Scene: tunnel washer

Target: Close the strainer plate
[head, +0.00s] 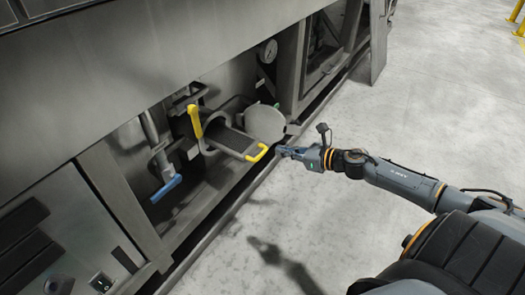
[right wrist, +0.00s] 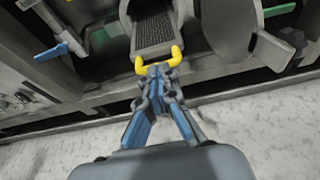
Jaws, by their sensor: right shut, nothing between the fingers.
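The strainer plate (head: 231,139) is a dark perforated slab sticking out of a round housing (head: 208,147) low in the machine. It also shows in the right wrist view (right wrist: 155,32). Its yellow handle (head: 257,153) is at the outer end and also shows in the right wrist view (right wrist: 175,57). My right gripper (head: 281,151) is shut and empty, right by the handle in the head view. In the right wrist view its fingertips (right wrist: 157,73) are at the middle of the handle; I cannot tell whether they touch. My left gripper is not in view.
A round cover (head: 265,122) stands swung open to the right of the plate. A yellow lever (head: 194,122) stands upright on the housing's left. A blue valve handle (head: 166,188) is at lower left. The concrete floor (head: 430,120) on the right is clear.

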